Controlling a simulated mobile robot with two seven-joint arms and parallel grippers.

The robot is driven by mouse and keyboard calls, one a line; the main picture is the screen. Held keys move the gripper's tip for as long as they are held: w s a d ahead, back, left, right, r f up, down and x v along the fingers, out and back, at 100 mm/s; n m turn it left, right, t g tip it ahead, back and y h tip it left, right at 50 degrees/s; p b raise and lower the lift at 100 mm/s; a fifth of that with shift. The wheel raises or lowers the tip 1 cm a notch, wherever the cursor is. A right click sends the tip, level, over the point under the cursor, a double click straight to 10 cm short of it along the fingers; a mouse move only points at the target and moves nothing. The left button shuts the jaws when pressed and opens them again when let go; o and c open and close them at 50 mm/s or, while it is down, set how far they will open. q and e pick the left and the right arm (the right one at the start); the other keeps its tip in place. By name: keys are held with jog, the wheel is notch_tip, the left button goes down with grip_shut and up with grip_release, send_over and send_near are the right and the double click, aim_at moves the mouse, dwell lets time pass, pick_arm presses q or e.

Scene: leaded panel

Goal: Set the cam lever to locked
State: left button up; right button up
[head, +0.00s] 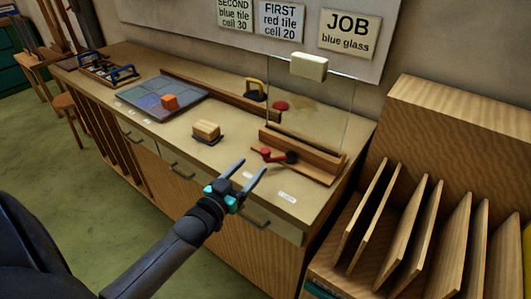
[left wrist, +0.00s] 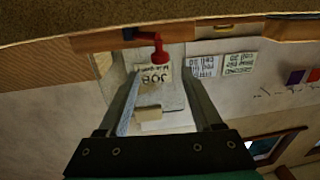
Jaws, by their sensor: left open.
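The cam lever (head: 268,155) is a red-knobbed handle at the front of a wooden clamp fixture (head: 312,160), its knob pointing left of its dark pivot. In the wrist view the lever appears beyond the fingers (left wrist: 168,88). My right gripper is out of view.
A slotted wooden rack (head: 440,120) stands at right. Bench between block and fixture is mostly clear.

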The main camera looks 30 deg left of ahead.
aim_at(263, 155)
pick_arm(q)
jog(key=w+b, duration=0.1)
jog(key=w, duration=0.7)
jog(key=shift+w, duration=0.2)
grip_shut()
dwell(0.4)
dwell(0.9)
